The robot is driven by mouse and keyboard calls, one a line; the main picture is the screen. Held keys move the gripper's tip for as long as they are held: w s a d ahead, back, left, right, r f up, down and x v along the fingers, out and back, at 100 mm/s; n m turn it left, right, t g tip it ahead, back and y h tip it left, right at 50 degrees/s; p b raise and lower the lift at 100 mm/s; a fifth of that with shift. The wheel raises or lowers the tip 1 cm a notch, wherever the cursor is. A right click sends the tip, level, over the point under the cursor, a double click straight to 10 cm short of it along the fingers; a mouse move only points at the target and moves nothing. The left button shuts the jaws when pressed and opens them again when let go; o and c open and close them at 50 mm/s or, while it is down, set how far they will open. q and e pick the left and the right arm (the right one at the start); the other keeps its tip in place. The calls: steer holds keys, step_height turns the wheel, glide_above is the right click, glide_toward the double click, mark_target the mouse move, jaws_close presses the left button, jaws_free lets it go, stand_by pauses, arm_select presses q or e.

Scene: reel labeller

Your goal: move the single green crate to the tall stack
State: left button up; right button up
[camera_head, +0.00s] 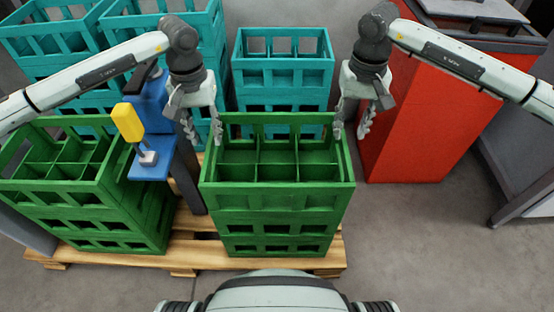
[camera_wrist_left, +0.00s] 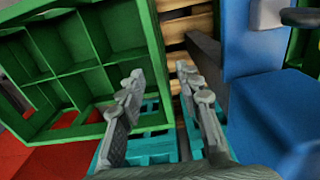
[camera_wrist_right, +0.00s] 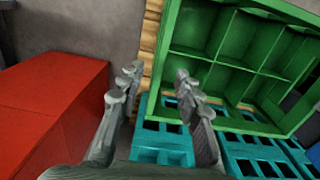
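A green crate (camera_head: 278,195), open-topped with divided cells, stands upright on the pallet at the centre of the head view. I cannot tell if it is one crate or several stacked. My left gripper (camera_head: 203,128) is open at its left rim, one finger over the crate and one outside; the crate also shows in the left wrist view (camera_wrist_left: 152,50). My right gripper (camera_head: 351,130) is open at its right rim, one finger outside and one towards the cells of the crate (camera_wrist_right: 165,60). More green crates (camera_head: 85,205) stand at the left.
A blue post (camera_head: 150,100) with a yellow part (camera_head: 128,122) stands between the green crates, close to my left gripper. Teal crates (camera_head: 283,75) stand behind. A red cabinet (camera_head: 430,120) is at the right. The wooden pallet (camera_head: 190,262) lies below; floor at the front right is clear.

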mark_target(212, 155)
arm_select(q)
steer(key=shift+s+r, duration=0.1)
steer(key=shift+s, duration=0.1)
arm_select(e)
steer(key=shift+s, duration=0.2)
